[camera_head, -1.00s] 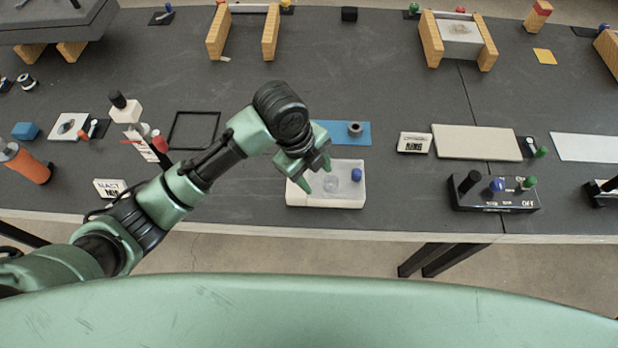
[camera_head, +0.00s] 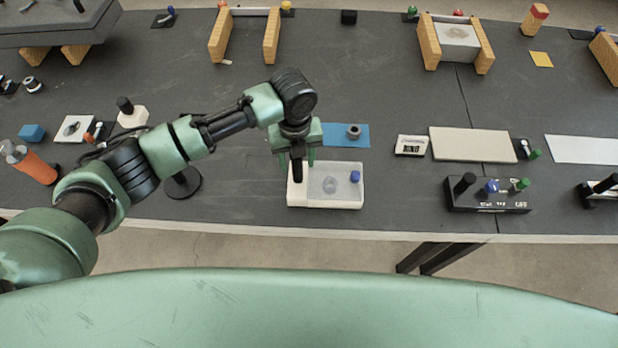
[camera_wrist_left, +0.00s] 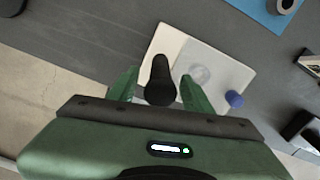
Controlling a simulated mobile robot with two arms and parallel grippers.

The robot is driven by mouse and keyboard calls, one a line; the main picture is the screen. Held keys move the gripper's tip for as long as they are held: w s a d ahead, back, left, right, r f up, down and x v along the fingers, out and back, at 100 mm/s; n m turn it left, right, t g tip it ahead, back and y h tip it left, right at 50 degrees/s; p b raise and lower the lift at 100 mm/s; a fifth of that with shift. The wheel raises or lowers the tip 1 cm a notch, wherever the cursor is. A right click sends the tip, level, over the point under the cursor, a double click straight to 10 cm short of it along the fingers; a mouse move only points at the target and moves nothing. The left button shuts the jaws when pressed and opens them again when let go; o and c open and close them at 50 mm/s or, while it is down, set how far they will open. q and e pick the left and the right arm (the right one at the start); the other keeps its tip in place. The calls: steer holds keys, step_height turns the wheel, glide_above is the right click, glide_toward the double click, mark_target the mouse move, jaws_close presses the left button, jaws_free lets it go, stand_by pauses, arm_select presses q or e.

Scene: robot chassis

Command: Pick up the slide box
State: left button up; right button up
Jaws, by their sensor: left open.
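The slide box (camera_head: 337,198) is a shallow white box with a clear, greyish slide lid, a small blue knob at its right and an upright black handle at its left end. It lies near the front edge of the table. My left gripper (camera_head: 296,162) is open and points down over the left end of the box. In the left wrist view the black handle (camera_wrist_left: 160,82) stands between the two green fingers, with gaps beside it. The blue knob (camera_wrist_left: 234,99) is right of the fingers. I cannot tell the exact fingertip height. My right gripper is not in view.
A blue mat (camera_head: 342,136) with a grey ring lies just behind the box. A small labelled block (camera_head: 411,146), a pale plate (camera_head: 472,144) and a black switch panel (camera_head: 488,194) are to the right. Wooden supports stand at the back. Table is clear between box and switch panel.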

arm_select(q)
steer(key=shift+f, duration=0.45)
jaws_close()
steer(key=shift+w+r, duration=0.1)
stand_by(1.0)
